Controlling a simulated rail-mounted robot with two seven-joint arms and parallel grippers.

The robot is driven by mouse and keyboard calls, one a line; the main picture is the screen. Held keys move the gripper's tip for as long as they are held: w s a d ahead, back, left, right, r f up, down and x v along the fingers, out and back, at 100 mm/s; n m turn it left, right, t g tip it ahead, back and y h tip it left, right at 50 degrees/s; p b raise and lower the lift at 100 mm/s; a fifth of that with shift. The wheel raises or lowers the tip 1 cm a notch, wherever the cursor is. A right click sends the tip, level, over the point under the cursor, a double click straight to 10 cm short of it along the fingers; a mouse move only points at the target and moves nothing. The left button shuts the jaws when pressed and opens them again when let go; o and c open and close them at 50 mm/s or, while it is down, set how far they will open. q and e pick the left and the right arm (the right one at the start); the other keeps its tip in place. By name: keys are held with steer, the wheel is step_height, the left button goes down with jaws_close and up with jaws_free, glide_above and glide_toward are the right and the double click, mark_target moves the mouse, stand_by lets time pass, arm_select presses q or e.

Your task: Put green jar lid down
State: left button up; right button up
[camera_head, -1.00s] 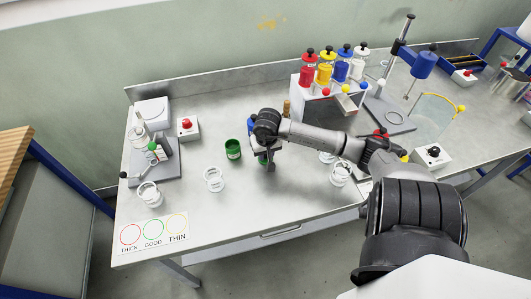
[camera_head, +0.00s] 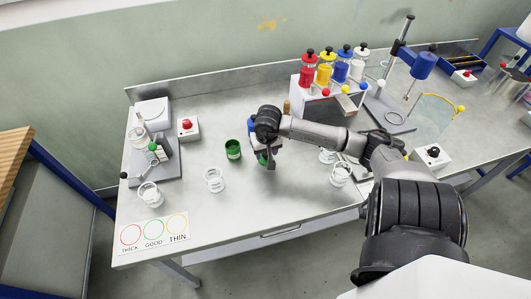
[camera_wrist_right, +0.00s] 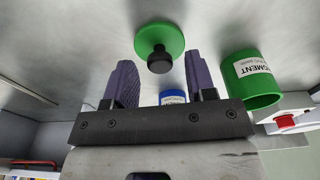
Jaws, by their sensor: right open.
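The green jar lid (camera_wrist_right: 160,42), a flat green disc with a black knob, lies on the metal table in the right wrist view. It is ahead of the spread fingers of my right gripper (camera_wrist_right: 161,78), which is open and empty, apart from the lid. In the head view a bit of the green lid (camera_head: 262,159) shows by my right gripper (camera_head: 268,160), which hides most of it. The open green jar (camera_head: 233,149) stands just left of the gripper; it also shows at right in the wrist view (camera_wrist_right: 252,80). My left gripper is not in view.
White-rimmed clear cups (camera_head: 214,180) stand nearby, with more at both sides. A rack (camera_head: 320,105) of red, yellow, blue and white jars is behind my arm. A grey device (camera_head: 158,160) stands at left, beside a red-button box (camera_head: 188,129). The front middle of the table is clear.

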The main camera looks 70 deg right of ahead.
mark_target(267, 157)
step_height(267, 157, up, 10)
steer(key=p, duration=0.1)
steer(key=shift+s+a+r, duration=0.2)
steer(key=shift+s+a, duration=0.15)
steer(key=shift+a, duration=0.1)
stand_by(0.6)
